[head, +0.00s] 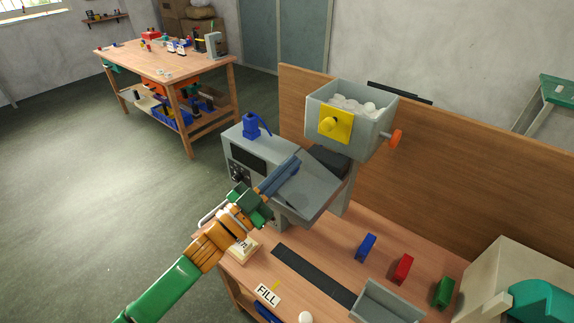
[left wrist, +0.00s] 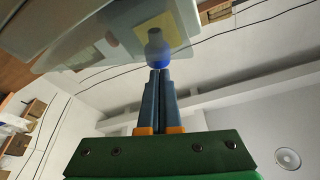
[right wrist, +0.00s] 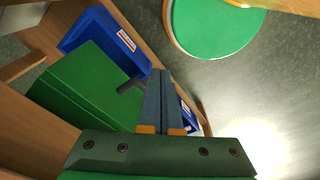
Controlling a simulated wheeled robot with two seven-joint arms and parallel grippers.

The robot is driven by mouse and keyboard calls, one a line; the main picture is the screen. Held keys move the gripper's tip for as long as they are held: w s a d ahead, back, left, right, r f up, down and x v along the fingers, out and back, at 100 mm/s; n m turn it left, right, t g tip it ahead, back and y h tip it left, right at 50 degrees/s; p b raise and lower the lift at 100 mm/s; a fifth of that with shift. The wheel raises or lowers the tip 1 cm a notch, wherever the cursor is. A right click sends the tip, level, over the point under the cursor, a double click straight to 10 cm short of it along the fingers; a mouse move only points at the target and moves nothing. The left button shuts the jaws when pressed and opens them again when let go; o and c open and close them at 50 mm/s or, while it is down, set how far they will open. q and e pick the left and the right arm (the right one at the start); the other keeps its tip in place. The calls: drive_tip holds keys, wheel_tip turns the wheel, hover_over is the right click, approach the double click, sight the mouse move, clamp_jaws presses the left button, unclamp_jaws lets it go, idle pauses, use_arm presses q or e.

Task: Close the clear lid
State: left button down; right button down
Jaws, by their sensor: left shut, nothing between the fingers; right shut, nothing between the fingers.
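The clear lid (head: 318,196) appears in the head view as a tilted grey see-through panel at the front of the grey machine (head: 244,150). In the left wrist view the lid (left wrist: 95,48) is a pale translucent sheet at upper left, with blurred shapes showing through. My left gripper (head: 294,163) is shut and empty, its fingertips overlapping the panel in the head view. In the left wrist view its fingertips (left wrist: 160,72) are close to the sheet's edge; contact cannot be told. My right gripper (right wrist: 160,74) is shut and empty, seen only in the right wrist view.
A hopper (head: 365,118) with white balls and a yellow plate stands above the machine. A blue bottle (head: 253,127) is on top of the machine. Blue, red and green blocks (head: 403,268) and a grey tray (head: 385,304) are on the bench. Blue bins (right wrist: 100,42) are near my right gripper.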

use_arm(q)
drive_tip(key=shift+w+a+f, duration=0.1)
drive_tip(key=shift+f, duration=0.15)
drive_tip(key=shift+f, duration=0.2)
drive_tip(key=f+n, duration=0.1)
drive_tip(key=n, duration=0.1)
drive_tip(key=a+f+n+t+y+b, duration=0.1)
drive_tip(key=w+f+n+y+b, duration=0.1)
drive_tip(key=n, duration=0.1)
drive_tip(key=shift+w+a+n+t, duration=0.1)
drive_tip(key=shift+a+n+t, duration=0.2)
drive_tip(key=shift+a+t, duration=0.1)
drive_tip(key=shift+w+a+n, duration=0.1)
drive_tip(key=shift+n, duration=0.2)
